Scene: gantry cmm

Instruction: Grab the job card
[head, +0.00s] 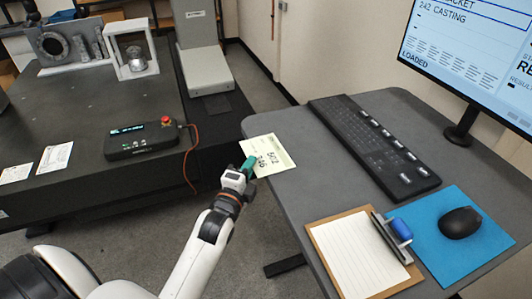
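My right gripper is not in view.
The desk holds a keyboard (372,145), a clipboard (357,255), a blue mat (440,250) with a black mouse (460,222), and a monitor (475,50). At left, a dark machine table (90,110) carries a control pendant (142,140) and papers (55,157).

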